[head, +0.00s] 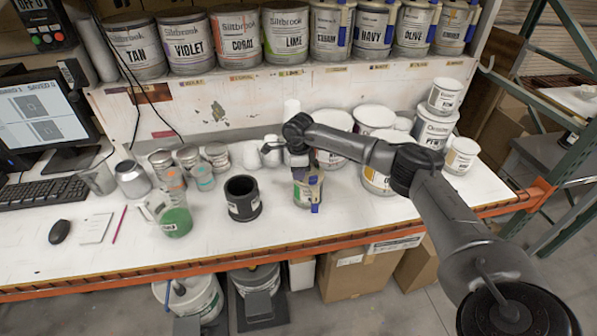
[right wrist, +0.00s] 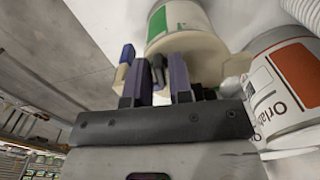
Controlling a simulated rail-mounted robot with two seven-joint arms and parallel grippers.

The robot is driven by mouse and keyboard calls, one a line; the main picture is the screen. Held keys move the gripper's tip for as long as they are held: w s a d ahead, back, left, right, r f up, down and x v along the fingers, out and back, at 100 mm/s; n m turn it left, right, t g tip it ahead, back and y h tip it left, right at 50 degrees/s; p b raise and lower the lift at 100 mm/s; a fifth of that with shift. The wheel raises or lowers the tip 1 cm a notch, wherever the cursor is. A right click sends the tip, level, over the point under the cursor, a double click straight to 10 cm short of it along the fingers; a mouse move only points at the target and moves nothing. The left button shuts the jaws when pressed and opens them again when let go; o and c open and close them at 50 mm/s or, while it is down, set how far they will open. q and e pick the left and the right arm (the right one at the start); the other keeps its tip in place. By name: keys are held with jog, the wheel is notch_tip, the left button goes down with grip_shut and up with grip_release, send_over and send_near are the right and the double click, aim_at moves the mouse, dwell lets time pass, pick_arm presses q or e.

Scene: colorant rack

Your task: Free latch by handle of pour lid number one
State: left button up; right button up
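A small can (head: 302,194) with a green label stands on the bench. Its cream pour lid (right wrist: 200,48) carries blue-purple parts, one at the left of the lid in the right wrist view (right wrist: 127,55). I cannot tell which can is number one. My right gripper (right wrist: 157,85) is at this lid; its two purple-dark fingers stand apart, with a dark narrow piece between them. Whether they touch the latch handle is unclear. In the head view, my right arm partly hides the lid. The can's green label also shows in the right wrist view (right wrist: 180,17). My left gripper is not in view.
A black cup (head: 242,198), a jug with green liquid (head: 170,214) and several small tins stand left of the can. White tubs (head: 375,117) crowd behind my right arm. Shelf cans line the back. Clear bench lies in front of the can.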

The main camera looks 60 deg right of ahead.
notch_tip(320, 180, up, 14)
dwell(0.7)
jog(key=shift+f, duration=0.1)
dwell(0.5)
